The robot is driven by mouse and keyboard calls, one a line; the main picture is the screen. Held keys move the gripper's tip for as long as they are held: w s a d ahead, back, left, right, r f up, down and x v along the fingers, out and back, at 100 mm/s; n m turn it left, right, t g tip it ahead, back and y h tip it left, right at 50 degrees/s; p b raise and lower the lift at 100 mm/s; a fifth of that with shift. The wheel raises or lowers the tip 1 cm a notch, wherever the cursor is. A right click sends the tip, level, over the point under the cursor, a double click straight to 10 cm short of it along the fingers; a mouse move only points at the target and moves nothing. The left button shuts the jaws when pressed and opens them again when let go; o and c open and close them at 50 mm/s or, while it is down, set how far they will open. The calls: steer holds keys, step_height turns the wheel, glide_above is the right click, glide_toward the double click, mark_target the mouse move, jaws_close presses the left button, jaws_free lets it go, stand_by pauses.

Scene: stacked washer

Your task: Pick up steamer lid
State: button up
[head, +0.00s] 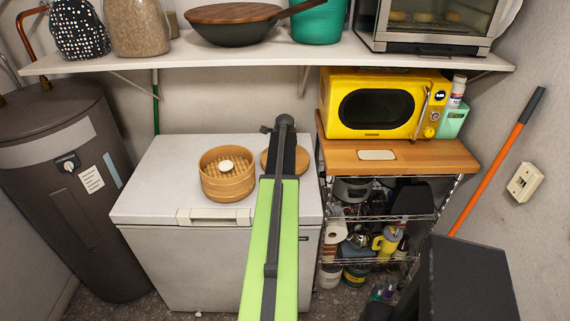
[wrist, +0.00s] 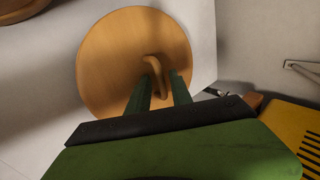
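The steamer lid (wrist: 110,60) is a round light-wood disc with a curved wooden handle (wrist: 156,72) on top. In the head view the lid (head: 267,160) lies on the white chest freezer, right of the bamboo steamer base (head: 227,182), and my arm hides much of it. In the wrist view my gripper (wrist: 163,80) has two green fingers apart over the lid. The handle stands at the fingertips, partly between them, with a gap beside the right finger. I cannot tell whether either finger touches it.
The chest freezer top (head: 160,180) is clear at the left. A shelf (head: 220,53) with pots spans above it. A rack at the right carries a yellow microwave (head: 385,104) on a wooden top. A dark water heater (head: 60,180) stands at the left.

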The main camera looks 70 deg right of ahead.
jaws_close()
stand_by(1.2)
